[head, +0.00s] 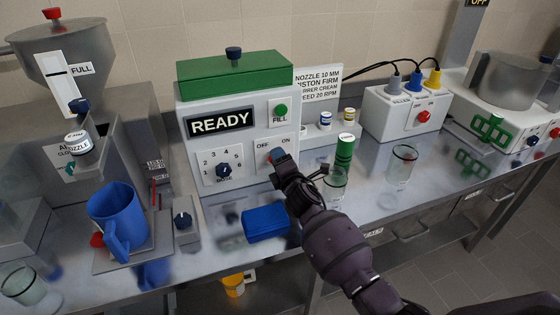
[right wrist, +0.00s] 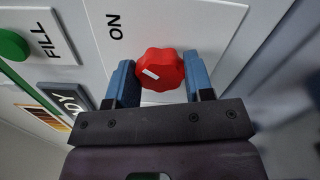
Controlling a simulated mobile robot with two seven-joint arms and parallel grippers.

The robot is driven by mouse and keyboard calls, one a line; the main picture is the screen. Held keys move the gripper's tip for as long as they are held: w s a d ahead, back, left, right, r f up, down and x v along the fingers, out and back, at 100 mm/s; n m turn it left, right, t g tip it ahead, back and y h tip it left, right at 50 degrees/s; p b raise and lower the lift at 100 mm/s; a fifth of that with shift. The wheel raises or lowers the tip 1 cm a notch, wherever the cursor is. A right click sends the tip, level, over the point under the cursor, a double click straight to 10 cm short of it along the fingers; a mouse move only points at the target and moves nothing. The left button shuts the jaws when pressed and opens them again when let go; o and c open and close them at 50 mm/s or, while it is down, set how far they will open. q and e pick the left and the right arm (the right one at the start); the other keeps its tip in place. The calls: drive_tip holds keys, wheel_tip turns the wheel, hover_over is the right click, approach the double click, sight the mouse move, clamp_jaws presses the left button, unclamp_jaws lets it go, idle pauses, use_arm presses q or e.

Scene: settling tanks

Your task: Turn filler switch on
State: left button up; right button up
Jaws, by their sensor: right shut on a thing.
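The filler (head: 240,150) is a white box with a green lid and a display reading READY. Its switch is a red lobed knob (right wrist: 160,70) below the OFF and ON labels. My right gripper (head: 277,157) is at this knob, which it mostly hides in the head view. In the right wrist view the blue fingers of my right gripper (right wrist: 160,83) stand on both sides of the knob, shut on it. The knob's white mark is on its left part there, below and right of the ON label (right wrist: 115,25). OFF is hidden there. My left gripper is not in view.
A green FILL button (head: 281,110) is above the switch, and a numbered dial (head: 223,170) is to its left. A blue jug (head: 117,213) stands at left.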

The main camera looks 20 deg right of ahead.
idle(0.3)
drive_tip(key=o, duration=0.9)
drive_tip(key=s, duration=1)
drive_tip(key=shift+s+d+p, duration=0.15)
drive_tip(key=shift+s+p, duration=0.25)
